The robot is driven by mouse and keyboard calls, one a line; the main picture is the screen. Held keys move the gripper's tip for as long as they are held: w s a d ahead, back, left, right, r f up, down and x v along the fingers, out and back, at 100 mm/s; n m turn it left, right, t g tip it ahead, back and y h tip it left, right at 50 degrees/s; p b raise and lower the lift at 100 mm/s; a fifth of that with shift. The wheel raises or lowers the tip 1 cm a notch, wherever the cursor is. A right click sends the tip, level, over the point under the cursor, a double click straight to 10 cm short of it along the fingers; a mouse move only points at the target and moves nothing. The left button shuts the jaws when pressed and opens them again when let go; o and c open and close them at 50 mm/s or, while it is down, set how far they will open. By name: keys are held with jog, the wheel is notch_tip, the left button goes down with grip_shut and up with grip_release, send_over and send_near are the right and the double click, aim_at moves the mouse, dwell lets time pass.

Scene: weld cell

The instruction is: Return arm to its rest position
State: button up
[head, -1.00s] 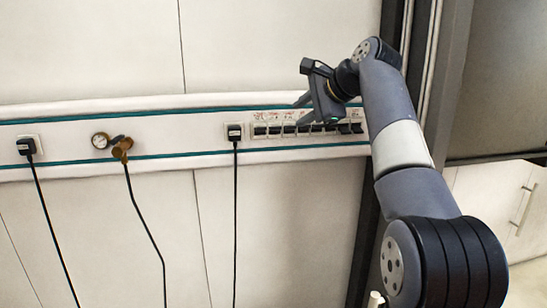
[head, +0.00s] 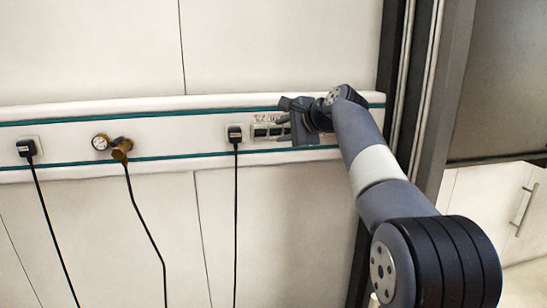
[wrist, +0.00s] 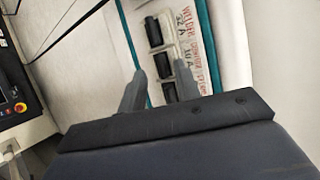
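My arm reaches up from the lower right to the wall rail. My gripper (head: 285,122) is in front of the right part of a breaker panel (head: 262,132) in the head view and hides much of it. In the wrist view my gripper (wrist: 160,80) has its two fingers apart, with nothing held between them. Dark breaker switches (wrist: 154,32) in a row show beyond and between the fingertips, beside a strip with red lettering. I cannot tell whether a fingertip touches the panel.
On the rail (head: 70,145) are two black plugs (head: 26,148) (head: 235,134) with hanging cords and a brass gauge fitting (head: 121,147) with a hose. A dark door frame (head: 392,60) stands right of the panel. A control box with a red button (wrist: 20,107) is at left in the wrist view.

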jog(key=shift+s+f+n+t+y, duration=0.15)
jog(key=shift+f+n+t+y, duration=0.4)
jog(key=shift+t, duration=0.85)
